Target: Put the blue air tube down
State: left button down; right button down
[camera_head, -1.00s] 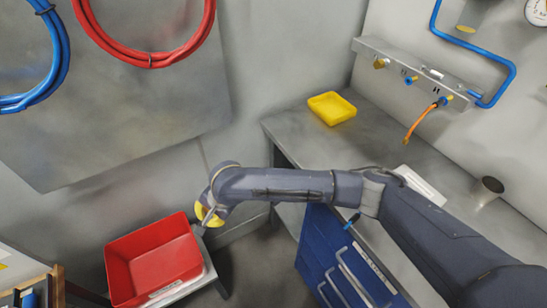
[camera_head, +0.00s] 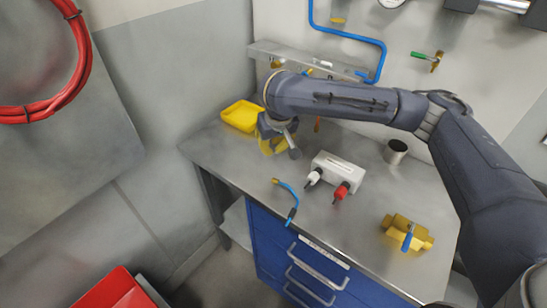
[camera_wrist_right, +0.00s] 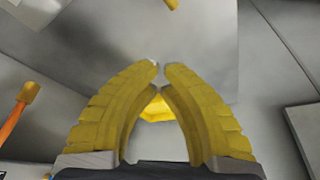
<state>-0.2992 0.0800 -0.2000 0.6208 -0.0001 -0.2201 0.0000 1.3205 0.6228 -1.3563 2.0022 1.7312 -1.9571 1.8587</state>
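A short blue air tube (camera_head: 288,196) with a brass end lies on the grey workbench near its front edge, in the head view. My right gripper (camera_head: 271,147) is over the back left of the bench, behind the tube and apart from it. In the right wrist view its yellow fingers (camera_wrist_right: 161,68) arch together with their tips almost touching, and nothing shows held between them. A yellow patch shows behind the gap. My left gripper is not in view.
A yellow tray (camera_head: 242,116) stands left of my right gripper. A white box (camera_head: 338,169) with black and red connectors, a grey cup (camera_head: 395,151) and a yellow fitting (camera_head: 408,232) stand on the bench. A red bin (camera_head: 115,290) is at lower left.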

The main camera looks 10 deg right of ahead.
aim_at(272, 173)
jog(key=x, duration=0.9)
jog(key=shift+s+f, duration=0.1)
jog(key=shift+f, duration=0.15)
jog(key=shift+s+d, duration=0.15)
jog(key=shift+s, duration=1.65)
